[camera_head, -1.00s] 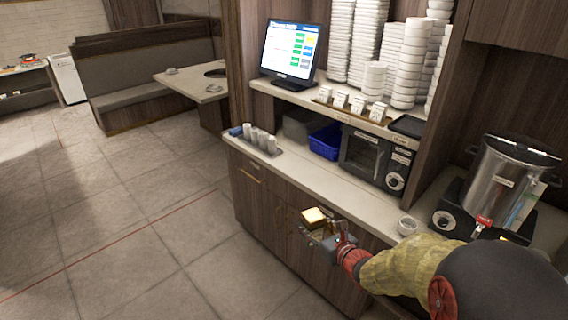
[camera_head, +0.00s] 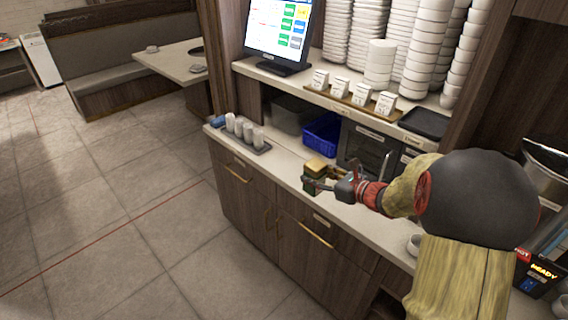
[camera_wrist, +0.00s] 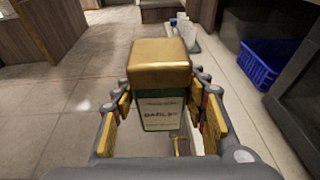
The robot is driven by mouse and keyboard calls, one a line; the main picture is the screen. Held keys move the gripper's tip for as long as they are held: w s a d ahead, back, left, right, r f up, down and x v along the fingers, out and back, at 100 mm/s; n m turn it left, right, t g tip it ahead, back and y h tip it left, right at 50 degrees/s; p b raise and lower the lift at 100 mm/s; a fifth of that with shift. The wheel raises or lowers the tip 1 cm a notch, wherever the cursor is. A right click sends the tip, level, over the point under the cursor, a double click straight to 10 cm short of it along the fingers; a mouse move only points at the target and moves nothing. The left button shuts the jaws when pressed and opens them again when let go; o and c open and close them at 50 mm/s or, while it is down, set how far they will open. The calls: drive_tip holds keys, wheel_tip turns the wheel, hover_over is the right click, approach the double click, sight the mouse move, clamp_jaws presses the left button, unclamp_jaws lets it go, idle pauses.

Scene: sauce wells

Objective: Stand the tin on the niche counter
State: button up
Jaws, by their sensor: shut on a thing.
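The tin (camera_head: 314,176) has a gold lid and a dark green body with a pale label. It shows upright and large in the wrist view (camera_wrist: 160,88). My gripper (camera_head: 324,184) is shut on the tin, with gold finger pads on both its sides in the wrist view. In the head view the tin is over the front part of the niche counter (camera_head: 282,166). I cannot tell whether its base touches the counter.
A tray of several white cups (camera_head: 245,134) stands to the left on the counter. A blue basket (camera_head: 322,134) and a dark microwave (camera_head: 366,150) are behind. A shelf above holds a screen (camera_head: 277,32) and stacked white bowls (camera_head: 379,66). A small bowl (camera_head: 414,244) is at the right.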

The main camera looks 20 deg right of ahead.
drive_tip(key=s+d+f+b, duration=0.2)
drive_tip(key=s+d, duration=1.1)
drive_tip(key=d, duration=0.2)
drive_tip(key=shift+n+y, duration=0.3)
drive_tip(key=w+d+f+b, duration=0.1)
drive_tip(key=w+f+b, duration=0.1)
drive_tip(key=w+f, duration=0.2)
drive_tip(key=w+d+f+b, duration=0.1)
drive_tip(key=w+f+b, duration=0.1)
drive_tip(key=w+f, duration=0.3)
drive_tip(key=w+d+f+b, duration=0.1)
drive_tip(key=w+f+b, duration=0.2)
drive_tip(key=w+f, duration=0.1)
drive_tip(key=shift+w+d+f, duration=0.15)
drive_tip(key=shift+w, duration=0.3)
drive_tip(key=o, duration=1.2)
